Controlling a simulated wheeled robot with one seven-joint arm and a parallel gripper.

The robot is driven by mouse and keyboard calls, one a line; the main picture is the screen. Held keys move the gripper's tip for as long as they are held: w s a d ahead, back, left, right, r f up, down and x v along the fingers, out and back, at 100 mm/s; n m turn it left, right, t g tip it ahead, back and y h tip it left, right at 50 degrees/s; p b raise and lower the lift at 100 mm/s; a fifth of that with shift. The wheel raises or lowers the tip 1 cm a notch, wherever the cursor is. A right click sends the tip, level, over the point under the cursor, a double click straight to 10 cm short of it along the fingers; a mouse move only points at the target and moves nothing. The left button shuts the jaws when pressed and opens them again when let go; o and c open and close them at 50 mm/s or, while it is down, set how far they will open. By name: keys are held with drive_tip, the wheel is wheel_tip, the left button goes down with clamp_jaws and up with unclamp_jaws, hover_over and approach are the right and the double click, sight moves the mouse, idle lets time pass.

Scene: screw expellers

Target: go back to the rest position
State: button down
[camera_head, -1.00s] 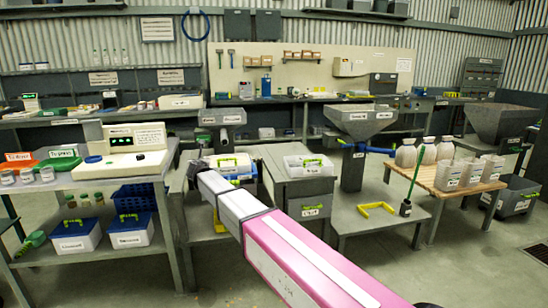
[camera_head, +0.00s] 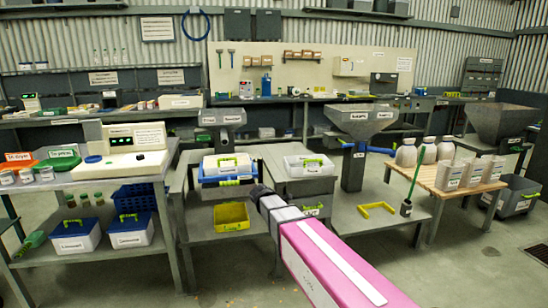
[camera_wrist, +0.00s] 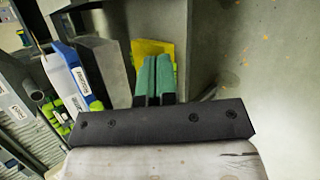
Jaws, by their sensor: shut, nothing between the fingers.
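My gripper (camera_wrist: 154,78) shows in the wrist view with its two green fingers pressed together and nothing between them. In the head view my pink and white arm reaches in from the lower right, and its far end is in front of the stands in the middle. The fingers themselves cannot be made out there. Beyond the fingers in the wrist view is a yellow bin (camera_wrist: 150,48). It also shows in the head view (camera_head: 231,216), on the lower shelf left of my arm. The gripper appears apart from it.
A blue-and-white box with green latches (camera_head: 228,168) stands above the yellow bin. A hopper machine (camera_head: 358,122) and a wooden table (camera_head: 470,178) with containers are farther right. Floor at lower right is clear.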

drive_tip(key=s+d+f+m+g+y, duration=0.1)
drive_tip(key=s+d+f+m+g, duration=0.3)
drive_tip(key=s+d+m, duration=0.6)
drive_tip(key=s+d+f+m+g+y, duration=0.1)
drive_tip(key=s+d+f+m+g, duration=0.4)
drive_tip(key=s, duration=1.1)
drive_tip(key=d+f+m, duration=0.3)
drive_tip(key=d+m, duration=0.2)
drive_tip(key=d, duration=0.1)
drive_tip(key=shift+s, duration=0.4)
